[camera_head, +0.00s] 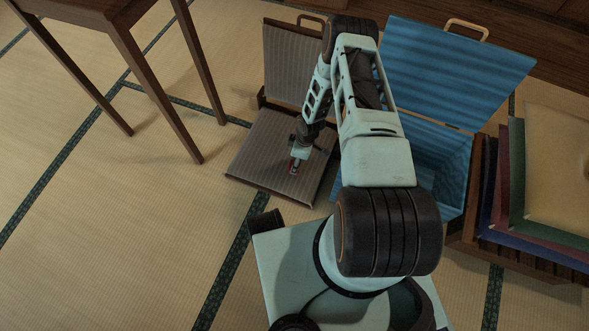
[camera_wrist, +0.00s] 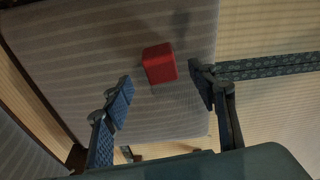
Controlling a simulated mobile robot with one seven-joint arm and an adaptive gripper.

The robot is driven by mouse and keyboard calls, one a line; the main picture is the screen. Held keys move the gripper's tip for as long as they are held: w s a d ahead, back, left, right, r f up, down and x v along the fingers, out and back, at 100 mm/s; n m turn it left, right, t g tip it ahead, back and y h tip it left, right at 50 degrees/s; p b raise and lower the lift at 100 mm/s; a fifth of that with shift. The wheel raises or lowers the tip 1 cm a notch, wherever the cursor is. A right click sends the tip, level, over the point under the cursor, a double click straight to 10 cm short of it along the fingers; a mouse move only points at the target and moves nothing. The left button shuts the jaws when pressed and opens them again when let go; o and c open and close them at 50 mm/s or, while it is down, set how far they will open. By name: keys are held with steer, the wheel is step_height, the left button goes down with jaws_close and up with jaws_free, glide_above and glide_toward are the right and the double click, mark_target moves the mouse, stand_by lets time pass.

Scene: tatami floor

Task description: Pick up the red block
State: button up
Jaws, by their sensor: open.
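The red block (camera_wrist: 159,63) lies on a grey ribbed cushion (camera_wrist: 105,60) in the wrist view. My gripper (camera_wrist: 162,90) is open, its two blue-padded fingers spread wide. In the picture the block is just beyond the fingertips, between their lines; the height gap is hard to tell. In the head view the block (camera_head: 293,168) is a small red patch at the end of my gripper (camera_head: 298,158), largely hidden by it. The cushioned seat (camera_head: 262,160) is under my gripper there.
A dark wooden table (camera_head: 120,45) stands at the upper left. An open blue box (camera_head: 455,75) with its lid raised is right of my arm. A wooden rack with coloured panels (camera_head: 515,180) stands at the right. The tatami floor at the left is clear.

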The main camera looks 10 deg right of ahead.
steer(key=f+b, duration=0.2)
steer(key=f, duration=0.3)
steer(key=shift+w+a+f+b, duration=0.2)
steer(key=shift+a+f+b, duration=0.05)
steer(key=shift+a+b, duration=0.15)
steer(key=shift+r, duration=0.1)
steer(key=shift+c, duration=0.4)
steer(key=c, duration=1.2)
steer(key=shift+o, duration=0.2)
